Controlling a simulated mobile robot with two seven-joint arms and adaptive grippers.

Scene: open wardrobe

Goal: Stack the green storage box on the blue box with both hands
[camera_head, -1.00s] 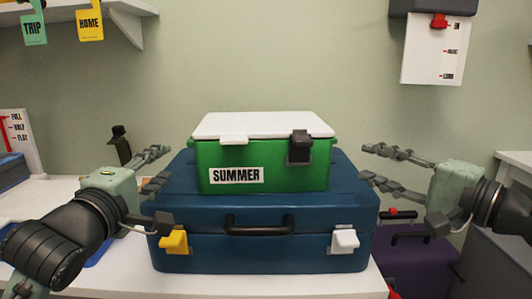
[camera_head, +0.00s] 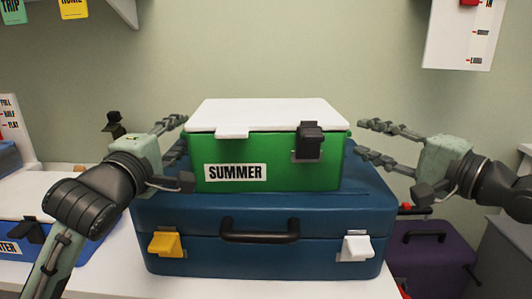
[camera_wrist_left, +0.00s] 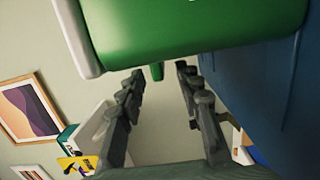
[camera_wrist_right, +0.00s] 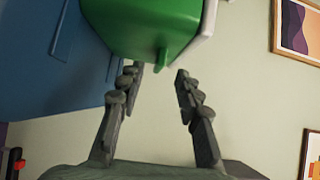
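The green storage box (camera_head: 270,177) with a white lid (camera_head: 265,116), a dark latch and a SUMMER label sits on top of the blue box (camera_head: 210,258). The blue box has a dark handle, one yellow and one white latch. My left gripper (camera_head: 184,135) is open beside the green box's left side; the box (camera_wrist_left: 190,25) also shows ahead of the open fingers (camera_wrist_left: 158,72) in the left wrist view. My right gripper (camera_head: 360,138) is open just off the green box's right side. The right wrist view shows the box (camera_wrist_right: 145,30) beyond its open, empty fingers (camera_wrist_right: 160,70).
The blue box stands on a white surface (camera_head: 110,280). A purple case (camera_head: 430,255) is lower at the right. Another blue box (camera_head: 20,245) lies at the far left. A white chart (camera_head: 463,35) hangs at upper right, and tags (camera_head: 73,8) hang at upper left.

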